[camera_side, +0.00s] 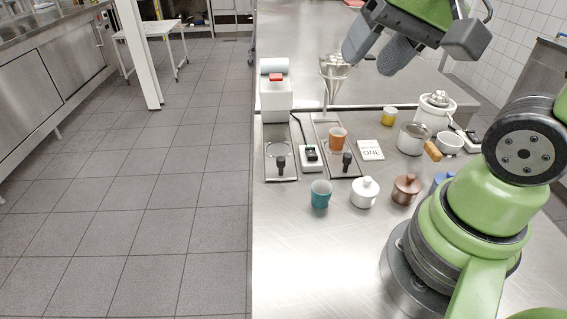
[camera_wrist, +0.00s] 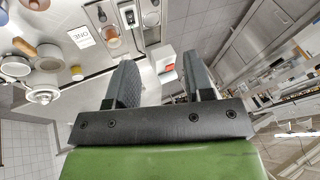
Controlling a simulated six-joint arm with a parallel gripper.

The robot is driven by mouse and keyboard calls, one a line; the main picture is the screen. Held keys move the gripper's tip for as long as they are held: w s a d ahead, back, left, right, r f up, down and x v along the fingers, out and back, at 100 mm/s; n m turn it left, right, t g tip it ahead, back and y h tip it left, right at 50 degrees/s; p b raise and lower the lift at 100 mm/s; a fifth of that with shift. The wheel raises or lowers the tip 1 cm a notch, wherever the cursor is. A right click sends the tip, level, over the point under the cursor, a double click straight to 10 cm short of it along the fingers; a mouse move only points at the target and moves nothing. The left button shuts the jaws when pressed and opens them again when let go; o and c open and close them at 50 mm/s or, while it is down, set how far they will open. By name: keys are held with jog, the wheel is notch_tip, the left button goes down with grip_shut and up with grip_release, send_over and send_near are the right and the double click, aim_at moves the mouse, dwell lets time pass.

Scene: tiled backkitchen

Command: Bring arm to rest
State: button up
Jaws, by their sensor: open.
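My gripper (camera_side: 378,58) hangs in the air above the far part of the steel counter (camera_side: 300,240). Its two grey fingers are apart with nothing between them. In the wrist view my gripper (camera_wrist: 158,85) also shows open and empty, its fingers pointing over the counter toward the room. My gripper touches nothing on the counter in either view.
Below stand an orange cup (camera_side: 337,139), a teal cup (camera_side: 320,194), a white lidded pot (camera_side: 364,192), a brown lidded pot (camera_side: 406,189), a wooden-handled pan (camera_side: 412,139) and a glass funnel (camera_side: 334,68). The counter's front left is clear.

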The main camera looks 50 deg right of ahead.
jog(key=s+a+n, duration=0.1)
jog(key=s+r+n+t, duration=0.1)
jog(key=s+a+r+n+y, duration=0.1)
jog(key=s, duration=0.1)
jog(key=shift+a+t, duration=0.3)
